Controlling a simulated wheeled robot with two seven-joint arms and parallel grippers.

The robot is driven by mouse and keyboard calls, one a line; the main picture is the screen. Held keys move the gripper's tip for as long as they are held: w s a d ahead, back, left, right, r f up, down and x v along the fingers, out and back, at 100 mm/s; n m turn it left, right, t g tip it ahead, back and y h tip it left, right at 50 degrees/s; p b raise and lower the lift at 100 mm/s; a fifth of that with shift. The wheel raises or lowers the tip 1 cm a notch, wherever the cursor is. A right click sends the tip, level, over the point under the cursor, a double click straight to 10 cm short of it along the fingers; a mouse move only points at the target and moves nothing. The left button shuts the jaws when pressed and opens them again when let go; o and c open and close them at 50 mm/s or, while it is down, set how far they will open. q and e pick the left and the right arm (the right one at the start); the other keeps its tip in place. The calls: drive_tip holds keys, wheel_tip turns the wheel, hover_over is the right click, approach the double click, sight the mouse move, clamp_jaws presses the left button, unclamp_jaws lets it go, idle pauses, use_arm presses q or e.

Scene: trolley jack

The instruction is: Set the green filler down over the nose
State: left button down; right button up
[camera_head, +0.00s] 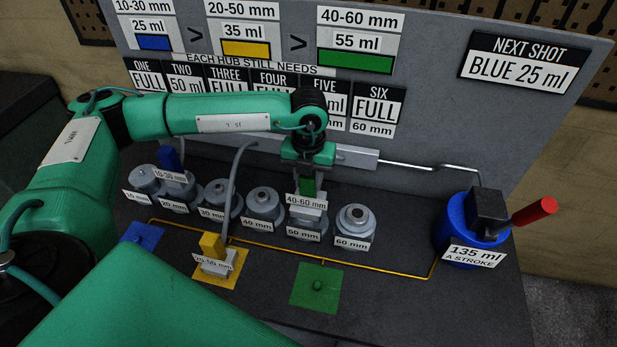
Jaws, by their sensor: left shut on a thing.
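My left gripper (308,163) is shut on the green filler (308,186), a green block with a 40-60 mm label, and holds it upright. The filler's lower end is at the 50 mm hub (303,226), covering its top. I cannot tell whether it touches the hub or hangs just above it. My right gripper is not in view.
The yellow filler (211,244) stands on its yellow pad. The blue filler (169,160) is at the 20 mm hub (176,193). The 60 mm hub (354,224) is uncovered. A blue pump (458,225) with a red handle stands right. Yellow piping crosses the bench; a signboard (430,125) rises behind.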

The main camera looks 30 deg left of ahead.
use_arm(q)
drive_tip(key=shift+f, duration=0.1)
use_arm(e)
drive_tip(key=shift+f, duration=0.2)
use_arm(q)
drive_tip(key=c, duration=1.1)
unclamp_jaws()
drive_tip(key=shift+c, duration=0.2)
drive_tip(key=shift+o, duration=1.1)
wheel_tip(320, 180, up, 14)
drive_tip(key=b, duration=0.3)
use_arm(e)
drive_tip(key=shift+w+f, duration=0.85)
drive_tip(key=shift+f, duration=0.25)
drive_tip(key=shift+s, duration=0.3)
use_arm(q)
drive_tip(key=shift+f, duration=0.1)
